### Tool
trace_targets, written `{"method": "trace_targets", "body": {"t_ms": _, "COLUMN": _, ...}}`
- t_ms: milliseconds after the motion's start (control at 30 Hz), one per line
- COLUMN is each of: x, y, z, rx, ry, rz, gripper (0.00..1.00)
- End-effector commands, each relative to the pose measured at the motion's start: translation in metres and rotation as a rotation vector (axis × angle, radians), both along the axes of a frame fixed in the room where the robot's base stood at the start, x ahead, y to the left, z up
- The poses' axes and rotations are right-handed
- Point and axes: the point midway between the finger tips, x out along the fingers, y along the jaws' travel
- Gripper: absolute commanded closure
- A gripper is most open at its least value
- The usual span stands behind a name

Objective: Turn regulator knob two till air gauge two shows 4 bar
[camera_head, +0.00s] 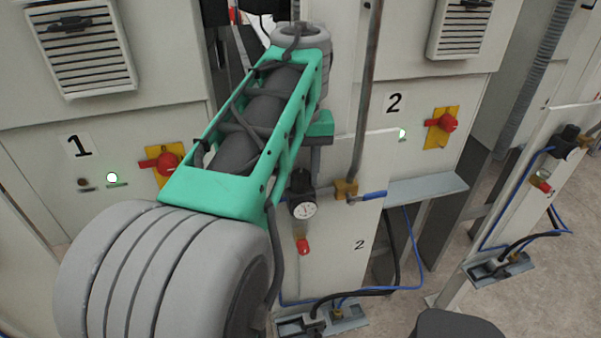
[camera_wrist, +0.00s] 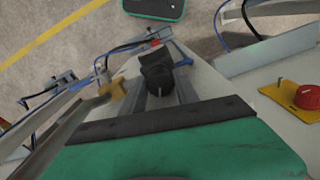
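The black regulator knob (camera_head: 300,180) stands on top of the regulator at the panel marked 2. It also shows in the wrist view (camera_wrist: 157,72). The round white air gauge (camera_head: 304,210) faces the head camera; its needle is too small to read. My gripper (camera_head: 314,165) is just above and beside the knob, partly hidden behind my arm's green link. In the wrist view my gripper (camera_wrist: 164,88) has its grey fingers apart, with the knob between or just beyond their tips. I cannot tell whether they touch it.
A brass valve with a blue handle (camera_head: 368,196) and a vertical pipe (camera_head: 366,90) stand close right of the regulator. A red fitting (camera_head: 302,246) hangs below. Red switches on yellow plates are at stations 1 (camera_head: 166,162) and 2 (camera_head: 442,125). A metal ledge (camera_head: 425,189) juts out right.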

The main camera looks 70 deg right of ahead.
Motion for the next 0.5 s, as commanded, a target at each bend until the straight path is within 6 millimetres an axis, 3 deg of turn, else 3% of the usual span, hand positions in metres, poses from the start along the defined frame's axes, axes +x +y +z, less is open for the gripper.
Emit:
{"method": "trace_targets", "body": {"t_ms": 400, "x": 0.0001, "y": 0.0, "z": -0.0002, "rx": 0.0, "ry": 0.0, "rz": 0.0, "gripper": 0.99}}
{"method": "trace_targets", "body": {"t_ms": 500, "x": 0.0001, "y": 0.0, "z": -0.0003, "rx": 0.0, "ry": 0.0, "rz": 0.0, "gripper": 1.0}}
